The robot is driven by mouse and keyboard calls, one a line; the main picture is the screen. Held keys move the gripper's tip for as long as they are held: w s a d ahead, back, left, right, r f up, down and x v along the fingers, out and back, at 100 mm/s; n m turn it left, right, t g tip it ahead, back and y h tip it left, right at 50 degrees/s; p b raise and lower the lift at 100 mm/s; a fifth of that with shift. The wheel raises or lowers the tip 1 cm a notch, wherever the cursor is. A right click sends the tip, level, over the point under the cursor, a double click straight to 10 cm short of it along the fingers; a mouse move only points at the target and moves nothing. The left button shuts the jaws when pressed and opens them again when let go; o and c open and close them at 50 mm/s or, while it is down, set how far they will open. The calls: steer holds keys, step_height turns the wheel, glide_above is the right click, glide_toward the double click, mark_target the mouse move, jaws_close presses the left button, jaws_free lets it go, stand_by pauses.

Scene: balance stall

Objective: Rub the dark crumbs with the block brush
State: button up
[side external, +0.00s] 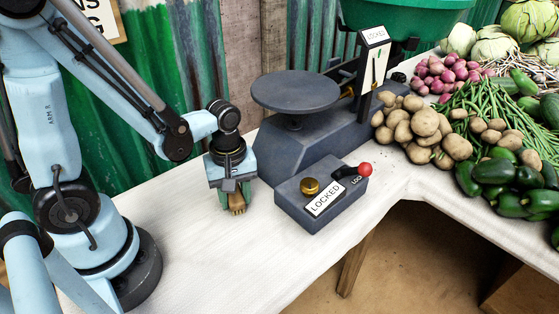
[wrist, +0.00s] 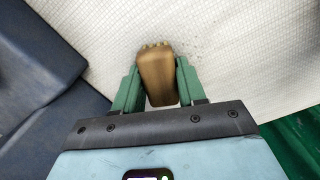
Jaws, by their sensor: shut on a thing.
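My gripper (side external: 236,196) points down over the white cloth, left of the scale. Its green fingers are shut on the block brush (side external: 237,209), a small brown block. In the wrist view the brush (wrist: 157,78) sits between the two green fingers, with its paler bristle edge at the far end. Dark crumbs (wrist: 196,44) show as faint small specks on the white cloth just beyond and to the right of the brush. In the side view the crumbs cannot be made out. I cannot tell whether the bristles touch the cloth.
A dark scale (side external: 310,145) with a round pan (side external: 295,91) stands right of my gripper. In front of it is a box (side external: 320,200) marked LOCKED, with a red-knobbed lever (side external: 364,169). Potatoes (side external: 425,123) and other vegetables fill the right. The cloth's front left (side external: 205,260) is clear.

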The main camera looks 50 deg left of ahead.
mark_target(215, 218)
steer(key=shift+s, duration=2.7)
steer(key=r, duration=0.3)
steer(key=shift+s+r, duration=0.2)
steer(key=shift+r, duration=0.1)
steer(key=shift+w+r, duration=0.1)
steer(key=shift+r, duration=2.45)
steer(key=shift+f, duration=0.2)
